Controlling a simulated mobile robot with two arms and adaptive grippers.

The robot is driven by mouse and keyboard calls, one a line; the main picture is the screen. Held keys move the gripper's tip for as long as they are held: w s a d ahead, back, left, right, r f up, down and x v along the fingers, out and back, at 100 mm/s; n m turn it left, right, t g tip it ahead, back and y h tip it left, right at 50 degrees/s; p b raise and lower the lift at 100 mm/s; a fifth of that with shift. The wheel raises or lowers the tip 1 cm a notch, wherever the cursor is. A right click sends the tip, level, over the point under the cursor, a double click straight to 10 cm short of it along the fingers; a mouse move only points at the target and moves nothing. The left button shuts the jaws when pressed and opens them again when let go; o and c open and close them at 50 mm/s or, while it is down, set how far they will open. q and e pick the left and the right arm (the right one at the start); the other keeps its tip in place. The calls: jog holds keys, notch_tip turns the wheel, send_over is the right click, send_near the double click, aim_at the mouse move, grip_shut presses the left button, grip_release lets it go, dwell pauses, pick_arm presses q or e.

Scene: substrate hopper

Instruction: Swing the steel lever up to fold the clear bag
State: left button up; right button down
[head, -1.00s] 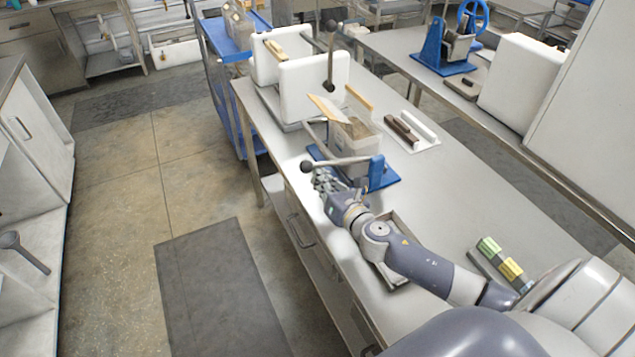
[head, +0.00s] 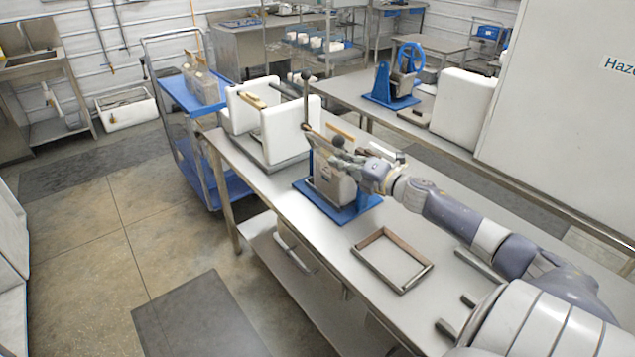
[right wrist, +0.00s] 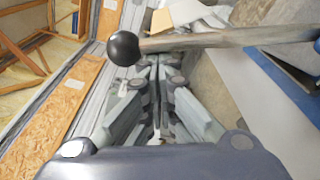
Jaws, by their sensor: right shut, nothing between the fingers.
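The steel lever has a black ball knob (head: 338,142) and sits by the top of the clear bag (head: 332,185), on a blue stand (head: 346,213). In the right wrist view the lever bar (right wrist: 215,38) runs from the knob (right wrist: 122,48) at the left to a blue part at the right edge. My right gripper (head: 357,163) is at the near right side of the bag's top, close to the lever. Its fingers (right wrist: 155,65) are shut with nothing between them, and the bar crosses just beyond their tips. Contact is unclear. My left gripper is out of view.
White blocks (head: 290,130) with another knobbed upright lever (head: 305,88) stand behind the stand. An empty rectangular frame (head: 391,260) lies nearer on the steel table (head: 320,245). A blue cart (head: 190,90) is at the far left.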

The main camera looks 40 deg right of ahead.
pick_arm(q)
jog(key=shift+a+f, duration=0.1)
pick_arm(e)
jog(key=d+r+m, duration=0.2)
jog(key=d+m, duration=0.1)
jog(key=d, duration=0.2)
jog(key=shift+s+d+r+m, duration=0.15)
jog(key=shift+d+r+m, duration=0.05)
jog(key=shift+d+m, duration=0.1)
dwell(0.3)
